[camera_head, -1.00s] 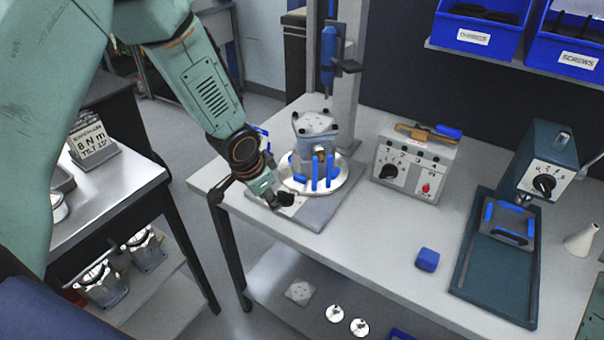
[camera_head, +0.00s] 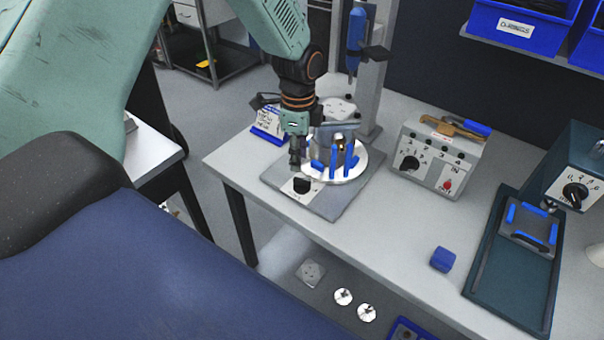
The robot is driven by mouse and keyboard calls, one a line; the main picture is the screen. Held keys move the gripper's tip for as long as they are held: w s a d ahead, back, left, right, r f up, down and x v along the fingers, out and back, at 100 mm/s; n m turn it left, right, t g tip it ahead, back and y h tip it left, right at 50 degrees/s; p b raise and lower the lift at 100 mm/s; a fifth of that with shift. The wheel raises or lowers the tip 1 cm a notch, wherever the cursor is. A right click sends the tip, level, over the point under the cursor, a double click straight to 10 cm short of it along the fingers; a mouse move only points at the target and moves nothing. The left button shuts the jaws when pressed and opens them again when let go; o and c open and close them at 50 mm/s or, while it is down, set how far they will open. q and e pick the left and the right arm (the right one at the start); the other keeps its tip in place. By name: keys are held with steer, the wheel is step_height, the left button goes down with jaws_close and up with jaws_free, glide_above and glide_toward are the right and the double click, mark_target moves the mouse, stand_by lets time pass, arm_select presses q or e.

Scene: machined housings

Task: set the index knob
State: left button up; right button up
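A black knob (camera_head: 301,186) sits on a pale dial plate at the front corner of a grey fixture base (camera_head: 335,203) on the bench. My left gripper (camera_head: 296,163) points down just above and behind this knob, with a small gap apparent between them. Its fingers are small and dark, and I cannot tell whether they are open or shut. Right beside it, a round white turntable (camera_head: 352,172) carries a grey metal housing (camera_head: 339,138) among blue upright clamps (camera_head: 333,160). The gripper and wrist hide part of the housing's left side. My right gripper is not in view.
A grey control box (camera_head: 440,157) with a black knob and red button stands to the right. A blue block (camera_head: 443,259) lies near the front edge. A teal press (camera_head: 515,255) is at far right.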

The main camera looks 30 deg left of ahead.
mark_target(301, 179)
arm_select(q)
step_height(301, 179, down, 6)
steer(key=shift+d+f, duration=0.1)
steer(key=shift+f, duration=0.5)
steer(key=shift+d, duration=0.1)
steer(key=shift+r, duration=0.1)
steer(key=shift+c, duration=0.6)
jaws_close()
